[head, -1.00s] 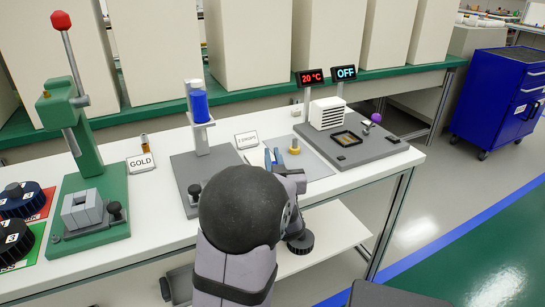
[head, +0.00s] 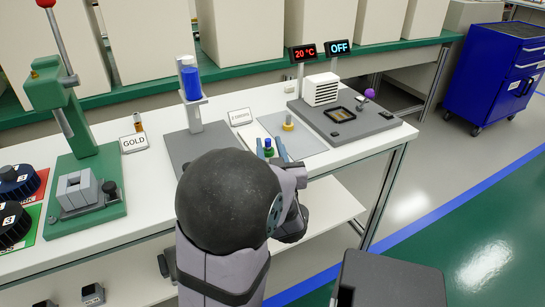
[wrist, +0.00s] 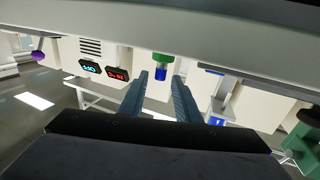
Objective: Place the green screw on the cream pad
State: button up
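A small green piece with a blue top (head: 268,149), likely the green screw, shows between my fingers in the head view. The wrist view also shows the green and blue piece (wrist: 161,66) near the fingertips, with slim gaps on both sides. My gripper (head: 271,148) is open, its two blue fingers on either side of this piece; they also show in the wrist view (wrist: 162,78). Whether they touch it I cannot tell. I cannot make out a clearly cream pad; a pale grey mat (head: 306,142) lies just right of my gripper. My arm hides the bench in front.
A brass post (head: 288,123) stands on the pale mat. A dark plate (head: 350,126) with a white vented box (head: 321,89) lies to the right. A stand with a blue cylinder (head: 191,82) and a green press (head: 72,120) stand to the left.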

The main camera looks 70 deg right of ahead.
aim_at(267, 143)
jog(key=shift+v, duration=1.2)
jog(key=shift+a+f+b, duration=0.1)
jog(key=shift+f+b, duration=0.1)
jog(key=shift+b, duration=0.7)
jog(key=shift+a+b, duration=0.25)
jog(key=shift+b, duration=1)
jog(key=a+b, duration=0.1)
jog(key=b, duration=0.3)
jog(key=shift+s+a, duration=0.1)
jog(key=shift+s, duration=0.3)
jog(key=shift+s+a+r+b, duration=0.1)
jog(key=shift+s+a+b, duration=0.15)
jog(key=shift+b, duration=0.35)
jog(key=shift+a+r, duration=0.1)
